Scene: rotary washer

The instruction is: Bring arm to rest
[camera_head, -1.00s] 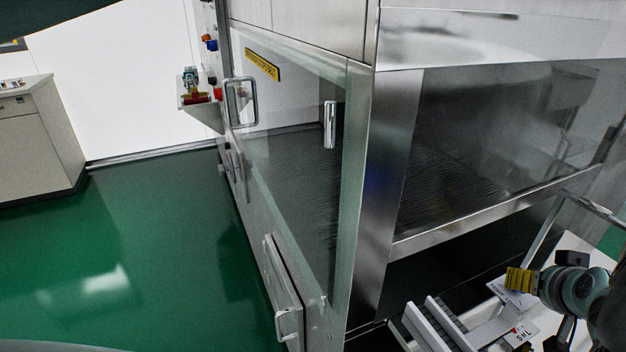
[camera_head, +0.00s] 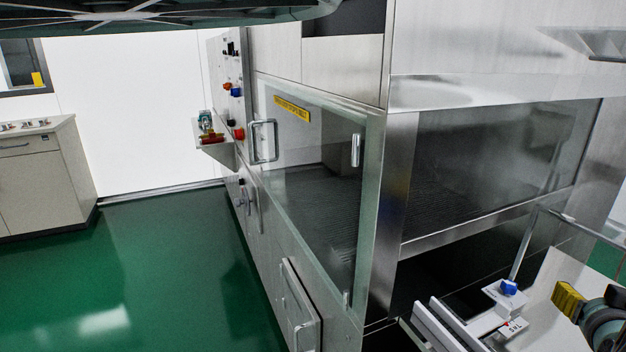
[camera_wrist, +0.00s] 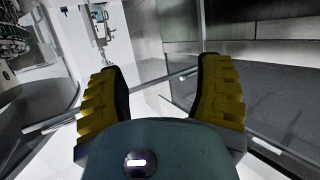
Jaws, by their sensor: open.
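My gripper (camera_head: 568,300) shows at the lower right of the head view, with yellow ribbed fingers over a white sloped surface. Only part of my arm shows behind it, cut off by the picture's right edge. In the wrist view my gripper (camera_wrist: 158,88) is open, its two yellow fingers wide apart with nothing between them.
A steel washer with a glass door (camera_head: 310,180) stands at the centre. A rail stand with a blue knob (camera_head: 508,287) is just left of my gripper. A beige cabinet (camera_head: 45,175) stands far left. Green floor (camera_head: 140,270) between them is clear.

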